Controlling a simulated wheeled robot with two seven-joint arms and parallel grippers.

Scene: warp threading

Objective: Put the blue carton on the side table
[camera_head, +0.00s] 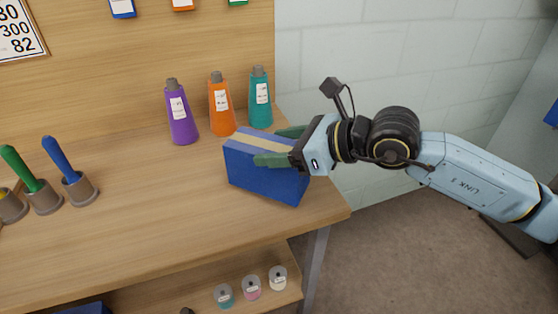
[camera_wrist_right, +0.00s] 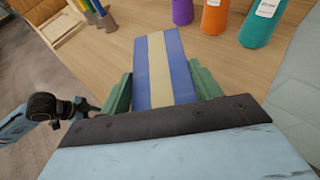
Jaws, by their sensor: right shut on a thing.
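The blue carton (camera_head: 262,182) is a box with a pale tape stripe along its top. It is at the right end of the wooden table (camera_head: 150,220). My right gripper (camera_head: 275,146) is shut on it, with one green finger on each long side near the top. In the right wrist view the carton (camera_wrist_right: 178,72) lies between the two green fingers of the right gripper (camera_wrist_right: 165,90). I cannot tell whether the carton's underside touches the table. My left gripper is not in view. I cannot make out a side table for certain.
Purple (camera_head: 180,115), orange (camera_head: 221,105) and teal (camera_head: 260,98) cones stand behind the carton. Green-handled (camera_head: 35,180) and blue-handled (camera_head: 70,172) tools stand in holders at the left. A lower shelf (camera_head: 190,297) holds small spools. The table's middle is clear.

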